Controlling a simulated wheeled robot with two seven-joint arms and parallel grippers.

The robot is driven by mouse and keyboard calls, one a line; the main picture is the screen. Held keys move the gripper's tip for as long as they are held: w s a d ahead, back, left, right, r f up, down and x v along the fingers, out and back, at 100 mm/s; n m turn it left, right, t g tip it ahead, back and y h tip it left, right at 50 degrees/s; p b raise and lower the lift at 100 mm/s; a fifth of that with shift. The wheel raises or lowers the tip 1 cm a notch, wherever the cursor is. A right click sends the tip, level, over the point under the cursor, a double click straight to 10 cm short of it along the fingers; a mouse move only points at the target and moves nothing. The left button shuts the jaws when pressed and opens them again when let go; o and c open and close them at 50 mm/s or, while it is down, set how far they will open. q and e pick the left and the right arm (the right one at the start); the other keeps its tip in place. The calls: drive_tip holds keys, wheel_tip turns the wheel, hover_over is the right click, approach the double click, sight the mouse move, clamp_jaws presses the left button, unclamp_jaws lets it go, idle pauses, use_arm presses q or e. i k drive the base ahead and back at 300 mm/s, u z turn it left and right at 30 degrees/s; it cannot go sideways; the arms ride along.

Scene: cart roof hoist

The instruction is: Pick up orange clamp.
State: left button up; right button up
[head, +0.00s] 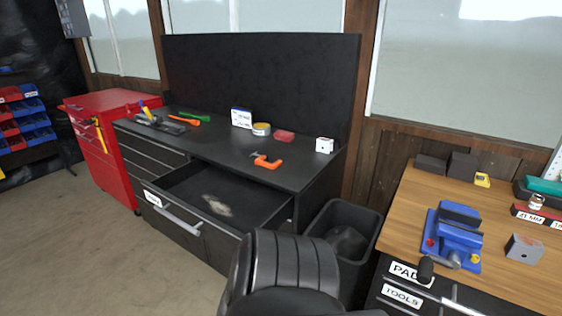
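The orange clamp (267,162) lies on the black workbench top (222,151), near its front edge and to the right of the middle. It has an orange body and a small dark metal part at its left end. Nothing covers it. Neither my left nor my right gripper shows in the head view.
An open drawer (172,192) juts out below the bench top.

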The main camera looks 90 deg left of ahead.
sight(259, 160)
drive_tip(key=u, duration=2.3)
